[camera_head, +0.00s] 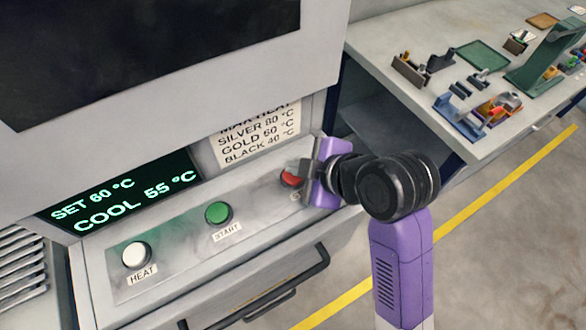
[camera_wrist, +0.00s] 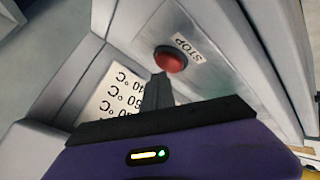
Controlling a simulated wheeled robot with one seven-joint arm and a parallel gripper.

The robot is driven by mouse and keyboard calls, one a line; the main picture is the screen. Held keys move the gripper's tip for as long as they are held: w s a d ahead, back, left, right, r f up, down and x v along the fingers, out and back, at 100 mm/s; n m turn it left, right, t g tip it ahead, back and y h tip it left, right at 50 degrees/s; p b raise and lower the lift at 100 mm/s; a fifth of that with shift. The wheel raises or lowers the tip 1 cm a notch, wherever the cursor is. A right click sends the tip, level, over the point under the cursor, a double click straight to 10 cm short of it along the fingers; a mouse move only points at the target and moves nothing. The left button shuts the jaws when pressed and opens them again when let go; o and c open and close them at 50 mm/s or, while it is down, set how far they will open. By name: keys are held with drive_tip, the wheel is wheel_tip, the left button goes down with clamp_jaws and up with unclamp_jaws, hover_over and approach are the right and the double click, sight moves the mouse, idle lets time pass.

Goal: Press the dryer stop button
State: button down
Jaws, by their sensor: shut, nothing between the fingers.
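The red stop button (camera_head: 291,179) is at the right end of the dryer's sloped control panel (camera_head: 170,246). In the wrist view the button (camera_wrist: 170,60) shows beside its STOP label (camera_wrist: 188,47). My gripper (camera_head: 288,167) is at the button in the head view, its fingers overlapping the button's upper edge. In the wrist view my gripper's fingers (camera_wrist: 159,78) are shut and empty, with their tips just below the red cap in the picture. I cannot tell whether they touch it. The purple gripper body hides part of the panel's right end.
A green START button (camera_head: 218,212) and white HEAT button (camera_head: 136,254) are to the left. The display (camera_head: 125,190) reads SET 60 °C, COOL 55 °C. A temperature notice (camera_head: 258,138) is behind. A dark handle (camera_head: 275,293) sticks out below. A bench (camera_head: 385,35) with fixtures stands right.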

sight(296, 178)
drive_tip(key=shift+r, duration=0.25)
wheel_tip(296, 178, up, 5)
drive_tip(key=p, duration=0.5)
idle(1.0)
